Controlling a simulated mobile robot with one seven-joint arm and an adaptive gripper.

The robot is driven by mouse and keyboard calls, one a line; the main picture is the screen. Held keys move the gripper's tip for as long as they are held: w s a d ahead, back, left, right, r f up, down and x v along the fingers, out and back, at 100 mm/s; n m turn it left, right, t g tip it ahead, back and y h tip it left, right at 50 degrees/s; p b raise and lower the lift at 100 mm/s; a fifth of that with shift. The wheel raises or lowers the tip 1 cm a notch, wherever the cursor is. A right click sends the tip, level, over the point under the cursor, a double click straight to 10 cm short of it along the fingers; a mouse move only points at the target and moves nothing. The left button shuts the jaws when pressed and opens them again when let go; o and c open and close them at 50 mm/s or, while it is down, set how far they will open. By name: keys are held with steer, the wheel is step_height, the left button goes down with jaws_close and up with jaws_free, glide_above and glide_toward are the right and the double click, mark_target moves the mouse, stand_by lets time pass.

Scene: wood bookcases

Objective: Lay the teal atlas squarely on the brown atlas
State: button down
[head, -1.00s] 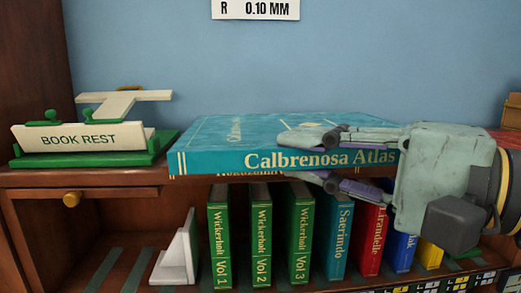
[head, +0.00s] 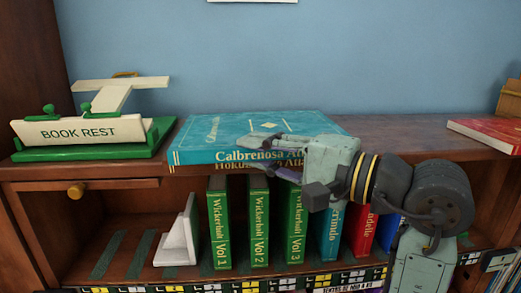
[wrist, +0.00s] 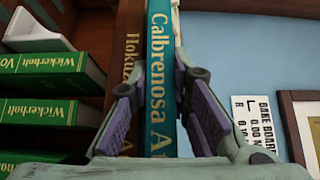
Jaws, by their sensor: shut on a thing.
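The teal atlas (head: 210,132), titled Calbrenosa Atlas, lies flat on the brown atlas (head: 226,167) on top of the bookcase. Only a thin strip of the brown spine shows below the teal spine, and the two spines look nearly parallel. In the wrist view, the teal spine (wrist: 160,40) stands beside the brown spine (wrist: 130,45). My gripper (head: 251,156) is shut on the teal atlas at its spine, one finger above and one below. The lower finger covers part of the brown spine in the wrist view; I cannot tell whether it touches it.
A book rest (head: 85,132) stands left of the atlases. A red book (head: 488,131) lies at the right. Green Wickerholt volumes (head: 218,225) and a white bookend (head: 180,235) stand on the shelf below. The top board is clear between the atlases and the red book.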

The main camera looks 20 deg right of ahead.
steer(key=shift+f, duration=0.25)
steer(key=c, duration=1.5)
jaws_free()
steer(key=shift+f, duration=0.1)
steer(key=b+v, duration=0.4)
steer(key=v, duration=0.8)
steer(key=shift+s, duration=0.1)
steer(key=shift+a, duration=0.1)
